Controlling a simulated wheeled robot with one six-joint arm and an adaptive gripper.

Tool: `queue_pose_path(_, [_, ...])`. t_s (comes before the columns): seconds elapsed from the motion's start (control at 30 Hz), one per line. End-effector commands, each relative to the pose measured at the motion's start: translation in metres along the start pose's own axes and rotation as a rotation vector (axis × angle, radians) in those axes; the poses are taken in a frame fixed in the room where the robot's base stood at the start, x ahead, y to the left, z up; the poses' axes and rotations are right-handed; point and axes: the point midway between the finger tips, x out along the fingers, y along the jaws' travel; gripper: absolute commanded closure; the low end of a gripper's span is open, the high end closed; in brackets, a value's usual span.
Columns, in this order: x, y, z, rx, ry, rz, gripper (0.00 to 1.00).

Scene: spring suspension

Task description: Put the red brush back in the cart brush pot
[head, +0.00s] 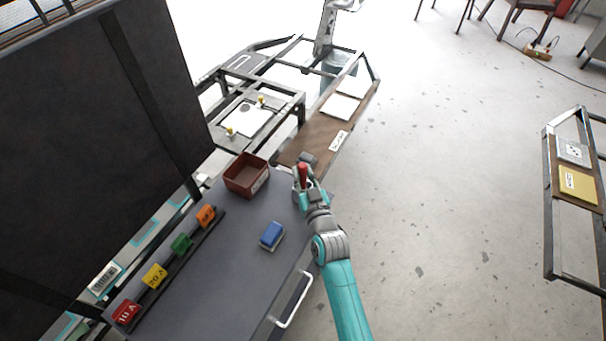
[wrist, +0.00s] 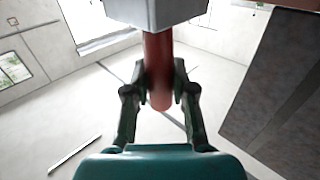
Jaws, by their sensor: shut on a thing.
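My gripper (head: 303,184) is shut on the red handle of the red brush (head: 303,171), above the far right corner of the grey cart top. In the wrist view the gripper's fingers close on the red handle (wrist: 158,70) from both sides. A pale grey block (wrist: 155,10) shows at the handle's upper end. An open reddish-brown box (head: 233,181) with a white label stands on the cart, left of my gripper and apart from it. I cannot tell for sure whether this box is the brush pot.
A blue block (head: 272,233) lies on the cart top (head: 215,270). Coloured labelled blocks, including a green one (head: 182,243), stand in a rail along its left side. A large dark panel (head: 90,120) rises at the left.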

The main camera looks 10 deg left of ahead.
Motion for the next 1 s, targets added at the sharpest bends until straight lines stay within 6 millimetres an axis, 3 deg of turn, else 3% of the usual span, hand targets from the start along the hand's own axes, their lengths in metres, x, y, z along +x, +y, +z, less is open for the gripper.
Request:
queue_pose_path(0.4, [0.0,0.0001,0.0049,0.0,0.0,0.0,1.0])
queue_pose_path(0.43, [0.0,0.0,0.0053,0.0,0.0,0.0,0.73])
queue_pose_path(0.53, [0.0,0.0001,0.005,0.0,0.0,0.0,0.5])
queue_pose_path(0.9, [0.0,0.0001,0.0022,0.0,0.001,0.0,0.5])
queue_pose_path(1.0, [-0.0083,0.0002,0.0029,0.0,0.0,0.001,0.5])
